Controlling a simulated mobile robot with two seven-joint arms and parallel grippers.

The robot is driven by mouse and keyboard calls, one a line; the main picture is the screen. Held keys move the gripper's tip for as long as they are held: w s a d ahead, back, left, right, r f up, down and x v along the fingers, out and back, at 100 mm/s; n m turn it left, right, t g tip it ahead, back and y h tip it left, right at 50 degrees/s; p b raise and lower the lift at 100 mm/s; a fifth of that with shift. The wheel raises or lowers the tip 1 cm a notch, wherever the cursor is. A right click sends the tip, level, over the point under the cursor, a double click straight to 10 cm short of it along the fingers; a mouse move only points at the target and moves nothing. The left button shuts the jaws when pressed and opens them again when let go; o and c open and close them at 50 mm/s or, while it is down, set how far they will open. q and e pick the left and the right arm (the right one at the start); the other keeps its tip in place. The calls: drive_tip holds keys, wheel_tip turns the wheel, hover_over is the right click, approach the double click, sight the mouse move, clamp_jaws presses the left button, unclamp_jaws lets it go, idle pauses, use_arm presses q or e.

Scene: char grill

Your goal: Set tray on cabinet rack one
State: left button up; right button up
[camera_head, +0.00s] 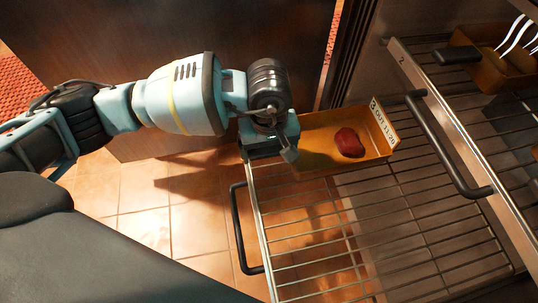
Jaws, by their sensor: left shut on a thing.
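The tray (312,134) is orange-brown and shallow, with a white label on its far right side. A dark red piece of food (349,143) lies in it. My left gripper (282,150) is shut on the tray's left end. The tray is over the far end of the lower, pulled-out wire rack (330,246). I cannot tell whether the tray touches the wires. A second rack marked "2" (415,70) is higher up on the right. My right gripper is not in view.
The pulled-out rack has a dark handle (239,228) on its left edge, and its near part is bare. The upper rack has a dark handle (448,146) and holds another brown tray (478,48) with white curved items. Tiled floor (150,215) lies to the left.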

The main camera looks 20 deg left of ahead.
use_arm(q)
wheel_tip(320, 180, down, 3)
drive_tip(key=shift+r+b, duration=0.15)
drive_tip(key=shift+b, duration=0.45)
drive_tip(key=shift+f, duration=0.25)
drive_tip(key=shift+r, duration=0.1)
